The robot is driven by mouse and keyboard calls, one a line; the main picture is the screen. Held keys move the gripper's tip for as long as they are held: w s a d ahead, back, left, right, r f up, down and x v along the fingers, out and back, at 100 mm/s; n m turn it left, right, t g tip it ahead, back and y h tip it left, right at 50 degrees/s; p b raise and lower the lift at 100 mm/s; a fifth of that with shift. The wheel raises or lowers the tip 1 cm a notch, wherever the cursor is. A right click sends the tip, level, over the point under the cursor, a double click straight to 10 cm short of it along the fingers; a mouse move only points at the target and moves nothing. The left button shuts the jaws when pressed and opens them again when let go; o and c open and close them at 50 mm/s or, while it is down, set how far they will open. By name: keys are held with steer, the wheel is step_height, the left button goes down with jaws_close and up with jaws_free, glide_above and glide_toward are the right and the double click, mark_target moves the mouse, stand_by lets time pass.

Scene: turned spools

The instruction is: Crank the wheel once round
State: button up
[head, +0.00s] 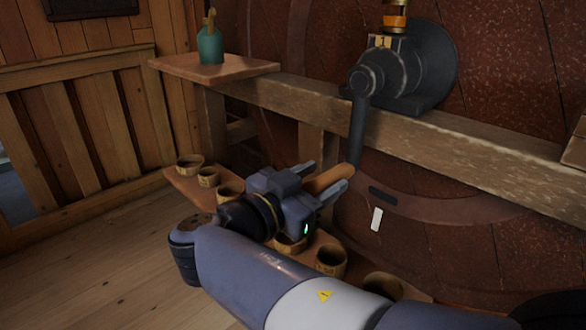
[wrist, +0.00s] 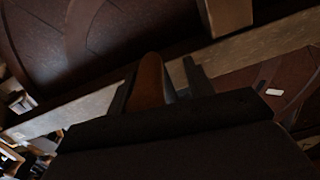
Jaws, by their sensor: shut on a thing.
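The wheel's crank is a dark metal arm (head: 358,128) that hangs down from a round dark hub housing (head: 405,75) on the wooden beam. At its low end is an orange-brown wooden handle (head: 331,178). My gripper (head: 328,180) is shut on this handle, with one finger on each side of it. In the wrist view the handle (wrist: 148,82) shows between the dark fingers. The far end of the handle is partly hidden by the gripper body.
Several small wooden cups (head: 331,260) stand on a low plank beneath my arm. A teal bottle (head: 210,45) stands on a wooden shelf (head: 225,68) at the back left. A thick beam (head: 450,145) runs across in front of the large red-brown round surface (head: 510,60). Wooden floor lies open at lower left.

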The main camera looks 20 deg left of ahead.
steer(key=w+a+r+m+b, duration=0.2)
steer(key=a+m+b, duration=0.3)
steer(key=a+b, duration=0.1)
steer(key=shift+w+b, duration=0.2)
steer(key=shift+b, duration=0.15)
stand_by(0.8)
steer(key=v, duration=1.1)
steer(key=shift+b, duration=0.45)
steer(key=shift+d+r, duration=0.1)
steer(key=shift+d, duration=0.05)
steer(key=x, duration=1.1)
steer(key=shift+p, duration=0.45)
